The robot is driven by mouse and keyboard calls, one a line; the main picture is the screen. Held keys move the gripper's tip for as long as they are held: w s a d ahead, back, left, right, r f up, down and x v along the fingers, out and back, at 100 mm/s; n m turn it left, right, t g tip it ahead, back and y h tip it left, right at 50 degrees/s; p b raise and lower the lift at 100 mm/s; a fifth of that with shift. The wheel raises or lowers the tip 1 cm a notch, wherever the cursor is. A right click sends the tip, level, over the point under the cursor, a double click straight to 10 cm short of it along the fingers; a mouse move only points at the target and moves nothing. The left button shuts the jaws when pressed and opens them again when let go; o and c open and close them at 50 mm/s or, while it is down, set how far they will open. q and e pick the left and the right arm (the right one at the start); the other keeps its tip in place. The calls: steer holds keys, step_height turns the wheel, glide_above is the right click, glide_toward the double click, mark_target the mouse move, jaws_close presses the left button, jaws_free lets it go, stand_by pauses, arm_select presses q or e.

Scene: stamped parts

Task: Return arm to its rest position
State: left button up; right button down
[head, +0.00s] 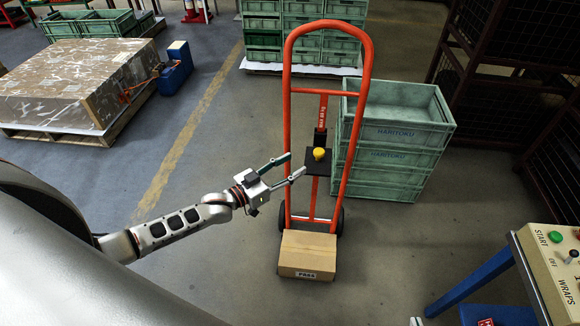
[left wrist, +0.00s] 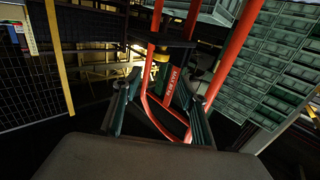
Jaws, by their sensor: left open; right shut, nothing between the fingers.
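My left arm (head: 178,223) reaches in from the left of the head view, extended toward an orange hand truck (head: 288,120). My left gripper (head: 296,164) is open, its two fingers spread with nothing between them. Its tips are beside the hand truck's left upright in the picture; whether they touch it I cannot tell. In the left wrist view the open fingers (left wrist: 160,78) frame red tubes of the hand truck (left wrist: 232,50). My right gripper is in neither view.
A yellow knob (head: 319,153) sits on a black plate on the hand truck. A cardboard box (head: 308,254) rests at its foot. Green crates (head: 397,158) stack behind it. A control panel (head: 556,262) is at right. A wrapped pallet load (head: 75,85) stands at left. Floor between is clear.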

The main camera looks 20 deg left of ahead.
stand_by(0.5)
arm_select(q)
steer(key=s+d+f+g+y, duration=0.2)
steer(key=s+d+f, duration=0.5)
steer(key=s, duration=0.5)
steer(key=s+a+f+g+y, duration=0.1)
steer(key=s+f+y, duration=0.1)
steer(key=s, duration=0.5)
steer(key=s+f+n+g+y, duration=0.1)
steer(key=s+f+g+y, duration=0.1)
steer(key=s, duration=0.6)
steer(key=shift+a+f, duration=0.35)
steer(key=shift+s, duration=0.1)
